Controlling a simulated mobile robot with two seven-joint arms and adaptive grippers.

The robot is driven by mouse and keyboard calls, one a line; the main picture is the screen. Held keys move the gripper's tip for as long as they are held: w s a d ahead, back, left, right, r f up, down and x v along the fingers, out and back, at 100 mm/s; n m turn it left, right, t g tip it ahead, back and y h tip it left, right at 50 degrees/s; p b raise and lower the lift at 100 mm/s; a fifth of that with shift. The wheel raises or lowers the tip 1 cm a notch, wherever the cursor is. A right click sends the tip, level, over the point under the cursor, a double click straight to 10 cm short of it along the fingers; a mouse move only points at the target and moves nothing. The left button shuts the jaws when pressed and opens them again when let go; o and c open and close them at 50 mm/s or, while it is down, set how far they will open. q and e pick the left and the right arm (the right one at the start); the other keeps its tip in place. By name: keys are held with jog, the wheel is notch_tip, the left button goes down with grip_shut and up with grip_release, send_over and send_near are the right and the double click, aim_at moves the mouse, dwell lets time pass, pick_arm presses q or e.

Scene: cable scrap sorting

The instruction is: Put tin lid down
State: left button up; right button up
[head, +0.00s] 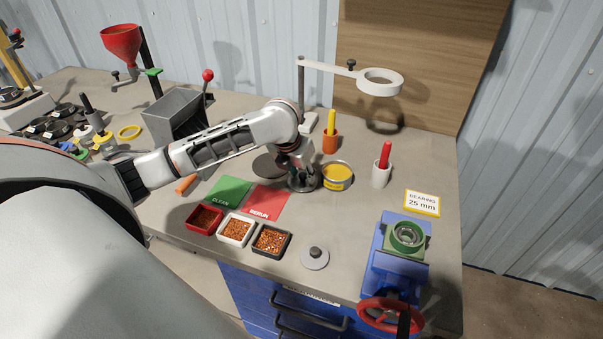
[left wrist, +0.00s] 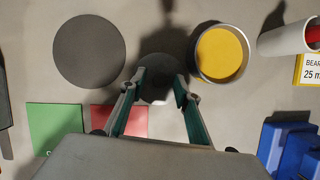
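A dark grey round lid (head: 302,186) is low over or on the bench, left of the open tin (head: 338,184) with yellow contents. My left gripper (head: 296,166) points down right above this lid. In the left wrist view the lid (left wrist: 157,94) shows between and beyond the fingertips, partly in shadow. The fingertips stand apart, with a gap between them. Whether they hold anything on the lid, and whether it touches the bench, I cannot tell. The tin (left wrist: 222,54) is upright and uncovered. My right gripper is in neither view.
A flat dark disc (left wrist: 90,50) lies left of the lid. Green (head: 229,190) and red (head: 266,200) mats lie in front. An orange cup (head: 330,142) and a white cup (head: 381,174) stand near the tin. A ring stand (head: 380,83) rises behind. A knobbed disc (head: 315,259) lies near the front edge.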

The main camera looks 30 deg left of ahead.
pick_arm(q)
jog(key=shift+r, duration=0.15)
jog(key=v, duration=1.2)
